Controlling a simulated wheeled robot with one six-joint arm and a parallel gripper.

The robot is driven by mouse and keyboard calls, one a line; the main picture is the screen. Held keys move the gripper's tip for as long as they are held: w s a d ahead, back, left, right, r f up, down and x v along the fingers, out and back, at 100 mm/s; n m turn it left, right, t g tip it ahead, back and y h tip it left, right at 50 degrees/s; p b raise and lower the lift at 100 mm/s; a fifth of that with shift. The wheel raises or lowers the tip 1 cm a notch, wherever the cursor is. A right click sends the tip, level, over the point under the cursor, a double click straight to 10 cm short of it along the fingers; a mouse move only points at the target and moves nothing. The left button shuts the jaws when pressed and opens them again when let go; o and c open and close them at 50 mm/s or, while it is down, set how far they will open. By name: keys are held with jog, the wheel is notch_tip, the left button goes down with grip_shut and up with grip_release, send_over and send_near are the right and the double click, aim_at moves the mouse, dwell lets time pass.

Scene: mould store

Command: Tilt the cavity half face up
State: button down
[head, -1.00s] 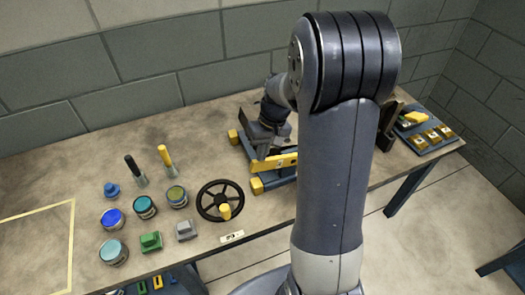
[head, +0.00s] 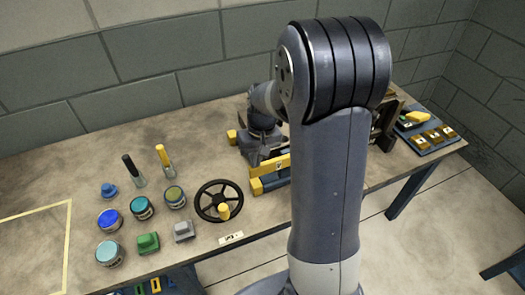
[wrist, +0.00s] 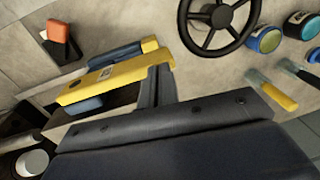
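A blue stand with yellow end pieces (head: 254,186) is on the bench, partly behind my arm. A labelled yellow bar (head: 271,170) lies along its front; it also shows in the wrist view (wrist: 105,80). My gripper (head: 262,148) is down at the stand, just behind the bar. In the wrist view one dark finger (wrist: 160,85) reaches up to the bar's right end, near or touching it. The other finger cannot be made out, so its opening is unclear. A dark upright block (head: 385,118) shows right of my arm, partly hidden. I cannot tell which piece is the cavity half.
A black handwheel (head: 219,201) with a yellow knob is left of the stand. Several paint pots (head: 142,207), two brushes (head: 164,158) and green and grey blocks (head: 147,243) stand further left. A blue tray (head: 432,139) with brass pieces is at the right end. Bench behind the brushes is clear.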

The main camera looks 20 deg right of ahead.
jog(key=shift+s+a+f+p, duration=0.15)
jog(key=shift+s+p, duration=0.05)
jog(key=shift+p, duration=0.2)
notch_tip(320, 180, up, 14)
jog(key=p, duration=0.2)
jog(key=shift+w, duration=0.2)
notch_tip(320, 180, down, 12)
jog(key=shift+f+b, duration=0.15)
jog(key=shift+b, duration=0.35)
jog(key=shift+f+b, duration=0.5)
jog(key=shift+f, duration=0.2)
jog(key=shift+s, duration=0.1)
